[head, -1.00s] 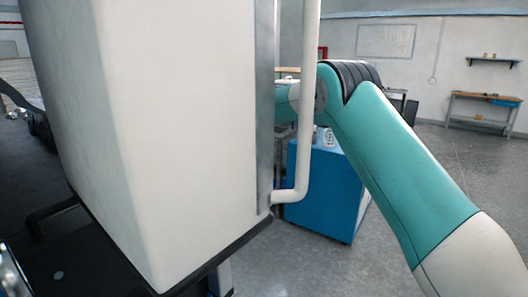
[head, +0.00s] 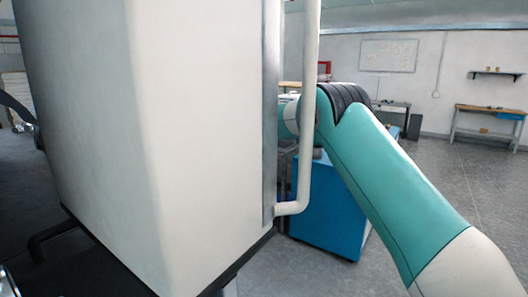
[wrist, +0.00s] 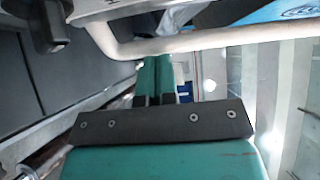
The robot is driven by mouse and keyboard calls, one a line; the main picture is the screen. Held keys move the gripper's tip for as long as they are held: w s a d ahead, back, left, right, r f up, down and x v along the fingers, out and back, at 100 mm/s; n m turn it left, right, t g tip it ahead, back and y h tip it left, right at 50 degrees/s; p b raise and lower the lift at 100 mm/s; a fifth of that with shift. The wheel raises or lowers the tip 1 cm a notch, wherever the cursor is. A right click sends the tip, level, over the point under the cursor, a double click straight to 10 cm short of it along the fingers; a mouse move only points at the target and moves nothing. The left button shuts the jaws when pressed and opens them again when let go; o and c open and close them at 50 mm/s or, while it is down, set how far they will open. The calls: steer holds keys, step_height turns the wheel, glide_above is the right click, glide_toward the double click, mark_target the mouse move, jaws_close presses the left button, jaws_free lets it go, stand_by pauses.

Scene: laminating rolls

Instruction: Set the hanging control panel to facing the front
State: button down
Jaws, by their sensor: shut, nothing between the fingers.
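A large white box (head: 200,130), which looks like the control panel, fills the left half of the head view. Its front face is not clearly seen. A white tube handle (head: 308,120) runs down its right side. In the wrist view a pale tube (wrist: 220,40), likely this handle, crosses the top. My gripper (wrist: 154,62) is shut and empty there, its fingertips close to the tube; I cannot tell whether they touch. In the head view my arm reaches behind the handle, and the box hides my gripper.
A blue cabinet (head: 328,215) stands on the floor behind the handle and my arm. A workbench (head: 488,115) stands by the far right wall. Open grey floor (head: 430,170) lies to the right. A dark tube (head: 50,235) juts out at lower left.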

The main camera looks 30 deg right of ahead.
steer(key=d+b, duration=1.1)
steer(key=d, duration=0.3)
steer(key=s+d+f+t+h, duration=0.1)
steer(key=s+f+h, duration=0.2)
steer(key=f+h, duration=0.3)
steer(key=s+f+t+h, duration=0.1)
steer(key=s+f+h, duration=0.25)
steer(key=f, duration=0.55)
steer(key=s+d+f+n+g+h, duration=0.2)
steer(key=s+d+f+g+h, duration=0.15)
steer(key=s+f, duration=0.6)
steer(key=s+d+f+n+g+h, duration=0.25)
steer(key=s+d+f, duration=0.25)
steer(key=s, duration=1)
steer(key=s+a+r+n+g+y, duration=0.1)
steer(key=s+a+r+n, duration=0.2)
steer(key=s+a, duration=0.3)
steer(key=s+a+r+n+g+y, duration=0.1)
steer(key=s+a+r+n+y, duration=0.1)
steer(key=s+a, duration=0.4)
step_height(320, 180, up, 2)
steer(key=shift+s+a+r+n, duration=0.25)
steer(key=shift+s+a+n, duration=0.05)
steer(key=shift+a+n, duration=0.6)
